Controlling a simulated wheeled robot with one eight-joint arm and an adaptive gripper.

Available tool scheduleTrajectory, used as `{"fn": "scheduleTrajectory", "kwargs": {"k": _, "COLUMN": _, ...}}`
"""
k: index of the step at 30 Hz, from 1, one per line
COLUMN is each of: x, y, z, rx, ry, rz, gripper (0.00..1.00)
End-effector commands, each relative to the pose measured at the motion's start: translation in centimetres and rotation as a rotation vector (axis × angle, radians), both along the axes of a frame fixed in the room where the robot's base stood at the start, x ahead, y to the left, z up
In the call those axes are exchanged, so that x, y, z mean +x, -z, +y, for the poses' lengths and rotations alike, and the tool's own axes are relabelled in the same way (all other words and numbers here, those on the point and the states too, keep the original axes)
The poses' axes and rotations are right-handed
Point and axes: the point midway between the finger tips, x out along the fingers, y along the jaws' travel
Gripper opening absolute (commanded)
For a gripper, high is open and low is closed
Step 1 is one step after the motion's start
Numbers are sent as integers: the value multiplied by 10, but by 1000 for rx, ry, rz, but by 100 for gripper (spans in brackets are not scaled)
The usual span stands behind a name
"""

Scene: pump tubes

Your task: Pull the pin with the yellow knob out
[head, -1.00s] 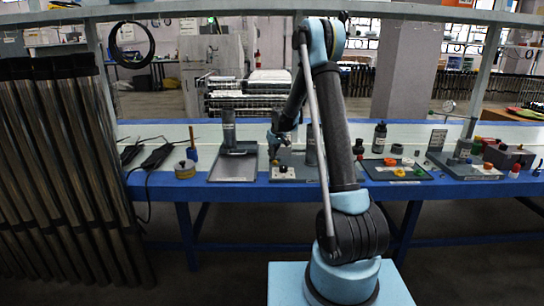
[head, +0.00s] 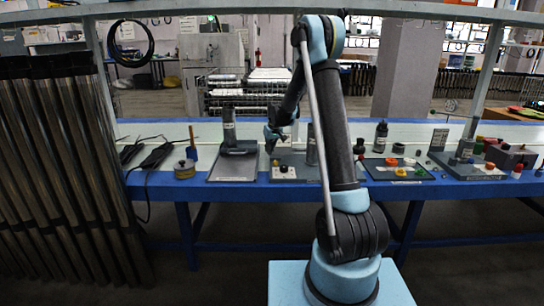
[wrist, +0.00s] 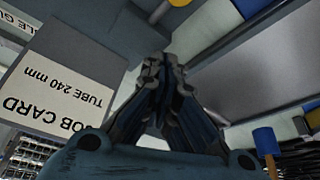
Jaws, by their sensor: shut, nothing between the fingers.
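My gripper (head: 271,150) hangs above the left part of a grey plate (head: 310,176) on the bench. In the wrist view my gripper (wrist: 160,68) has its fingers together with nothing between them. In the wrist view a yellow rounded piece (wrist: 160,11) shows at the top edge, apart from the fingertips and partly cut off.
A dark bottle (head: 380,138) and a tray with colored rings (head: 432,178) stand to the right. A job card (wrist: 55,92) shows close in the wrist view.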

Motion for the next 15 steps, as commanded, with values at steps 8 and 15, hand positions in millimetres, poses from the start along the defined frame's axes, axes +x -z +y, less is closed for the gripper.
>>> {"fn": "scheduleTrajectory", "kwargs": {"k": 8, "x": -18, "y": -45, "z": -10, "rx": -1, "ry": 0, "rz": 0, "gripper": 0}}
{"fn": "scheduleTrajectory", "kwargs": {"k": 15, "x": -27, "y": -76, "z": -17, "rx": -1, "ry": 2, "rz": 1, "gripper": 0}}
